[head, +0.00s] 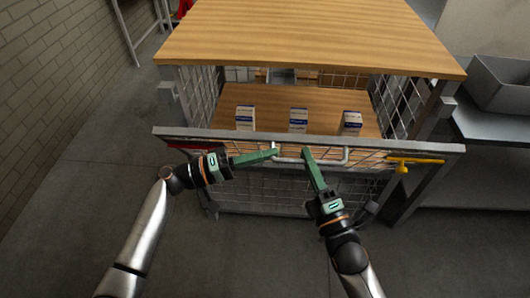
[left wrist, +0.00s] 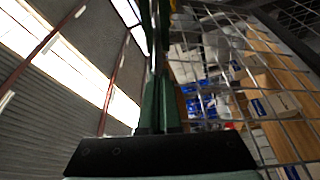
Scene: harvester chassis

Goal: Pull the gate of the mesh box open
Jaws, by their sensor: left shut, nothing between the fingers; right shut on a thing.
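The mesh box has a wooden top (head: 310,35) and a front gate with a grey top rail (head: 225,133) and wire mesh below. A light grey bar handle (head: 335,161) runs along the gate's front, just under the rail. My right gripper (head: 306,151) is shut on the handle near its left-middle part. My left gripper (head: 276,152) is shut and empty, its tips close to the handle's left end; whether they touch it I cannot tell. Its shut fingers also show in the left wrist view (left wrist: 158,80), beside the mesh. A yellow latch (head: 412,160) sits at the rail's right end.
Three small white-and-blue cartons (head: 298,119) stand on the wooden shelf (head: 270,98) inside the box. A grey bin (head: 500,82) rests on a bench at the right. Open floor (head: 90,200) lies to the left and in front.

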